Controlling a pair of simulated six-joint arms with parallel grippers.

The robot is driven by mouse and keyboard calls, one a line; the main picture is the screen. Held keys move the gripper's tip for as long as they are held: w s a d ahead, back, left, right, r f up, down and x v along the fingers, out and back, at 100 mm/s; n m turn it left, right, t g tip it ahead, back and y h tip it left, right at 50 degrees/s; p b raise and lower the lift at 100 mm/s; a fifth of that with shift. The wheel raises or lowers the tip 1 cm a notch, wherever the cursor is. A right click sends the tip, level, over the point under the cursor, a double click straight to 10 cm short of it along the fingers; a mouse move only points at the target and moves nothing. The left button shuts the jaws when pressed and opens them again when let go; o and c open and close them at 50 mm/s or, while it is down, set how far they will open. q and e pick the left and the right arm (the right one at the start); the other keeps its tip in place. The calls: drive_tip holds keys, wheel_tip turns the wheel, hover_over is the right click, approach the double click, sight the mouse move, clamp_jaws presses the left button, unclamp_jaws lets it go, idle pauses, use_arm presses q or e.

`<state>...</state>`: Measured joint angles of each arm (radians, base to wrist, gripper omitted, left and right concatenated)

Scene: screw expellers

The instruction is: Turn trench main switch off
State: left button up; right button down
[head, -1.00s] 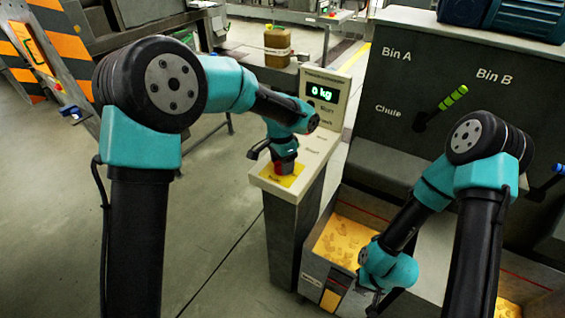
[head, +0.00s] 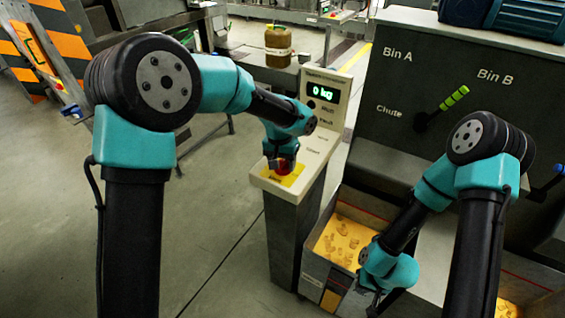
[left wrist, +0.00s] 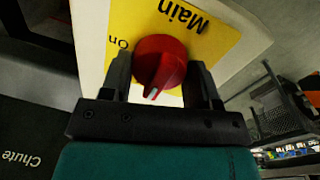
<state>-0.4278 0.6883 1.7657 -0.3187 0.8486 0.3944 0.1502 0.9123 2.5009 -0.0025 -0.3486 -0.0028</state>
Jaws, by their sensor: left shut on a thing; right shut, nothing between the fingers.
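The trench main switch is a round red knob (left wrist: 160,62) on a yellow plate (left wrist: 226,38) marked "Main", with "On" printed to its left in the left wrist view. The knob's white pointer mark faces down in that view, toward my wrist. My left gripper (head: 282,164) is at the console, its fingers on either side of the knob and shut on it. In the head view the knob (head: 285,168) shows partly below the gripper. My right gripper (head: 374,298) is shut and empty, low over the feed bin area and partly hidden.
The grey console (head: 290,245) carries a display (head: 322,92) reading "0 kg". A bin of yellow material (head: 343,240) stands to its right. A dark panel with a green-tipped lever (head: 454,98) stands behind. A brown container (head: 278,48) sits on the table behind.

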idle(0.4)
use_arm(q)
drive_tip(key=o, duration=0.9)
drive_tip(key=shift+r, duration=0.1)
drive_tip(key=r, duration=0.5)
drive_tip(key=a+r, duration=0.1)
drive_tip(key=r, duration=1.1)
drive_tip(key=shift+w+a+r, duration=0.1)
drive_tip(key=shift+w+a, duration=0.1)
